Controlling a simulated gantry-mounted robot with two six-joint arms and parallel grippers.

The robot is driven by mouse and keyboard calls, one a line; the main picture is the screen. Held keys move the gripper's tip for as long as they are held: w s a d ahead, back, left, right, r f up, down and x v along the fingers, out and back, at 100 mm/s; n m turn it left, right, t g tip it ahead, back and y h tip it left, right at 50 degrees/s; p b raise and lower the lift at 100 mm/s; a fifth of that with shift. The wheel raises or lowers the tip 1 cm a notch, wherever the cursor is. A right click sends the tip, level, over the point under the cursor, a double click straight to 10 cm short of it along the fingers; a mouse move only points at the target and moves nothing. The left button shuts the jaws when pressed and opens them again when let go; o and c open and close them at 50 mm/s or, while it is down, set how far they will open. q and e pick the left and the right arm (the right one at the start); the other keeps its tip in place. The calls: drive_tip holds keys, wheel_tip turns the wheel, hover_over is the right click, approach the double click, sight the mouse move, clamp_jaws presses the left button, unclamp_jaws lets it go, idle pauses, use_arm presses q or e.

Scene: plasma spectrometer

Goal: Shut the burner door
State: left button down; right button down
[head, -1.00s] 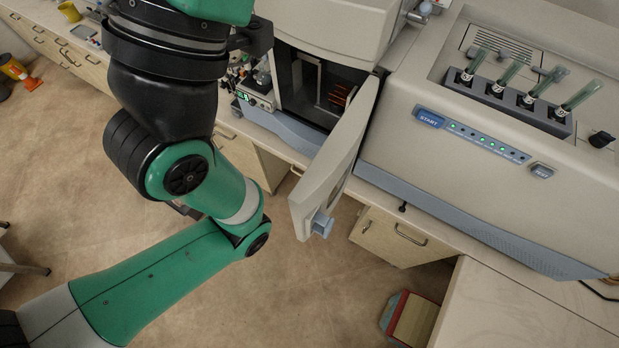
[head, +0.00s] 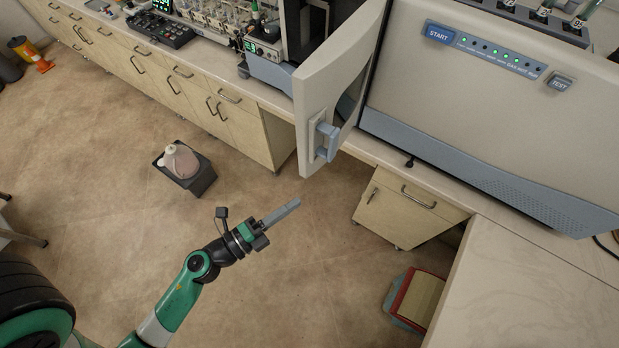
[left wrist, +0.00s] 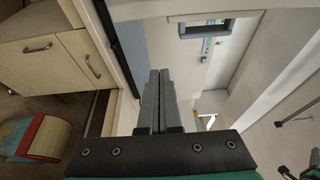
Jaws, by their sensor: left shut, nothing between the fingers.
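The burner door (head: 345,75) is a pale panel standing open, swung out from the dark burner compartment (head: 328,22) of the beige spectrometer. Its blue-grey handle (head: 328,142) is on the outer face near the free edge. My left gripper (head: 292,207) is below and left of the handle in the head view, pointing up and right, apart from the door. Its fingers are together and empty. In the left wrist view the shut fingers (left wrist: 160,78) point at pale surfaces; I cannot tell surely which is the door. My right gripper is not in view.
The spectrometer front with a START button (head: 438,33) is right of the door. A drawer cabinet (head: 408,208) stands under the bench. A red and yellow step-like object (head: 418,300) and a dark tray with a jug (head: 187,172) are on the floor. Floor around my gripper is clear.

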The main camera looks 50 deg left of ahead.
sight(305, 174)
use_arm(q)
drive_tip(key=shift+y, duration=0.3)
drive_tip(key=w+a, duration=0.1)
drive_tip(key=w, duration=0.1)
drive_tip(key=w+a, duration=0.2)
drive_tip(key=w, duration=0.1)
drive_tip(key=w+a, duration=0.1)
drive_tip(key=w, duration=0.2)
drive_tip(key=shift+w+a+f+p, duration=0.25)
drive_tip(key=shift+a+f+p, duration=0.1)
drive_tip(key=shift+f+p, duration=0.05)
drive_tip(key=shift+a, duration=0.15)
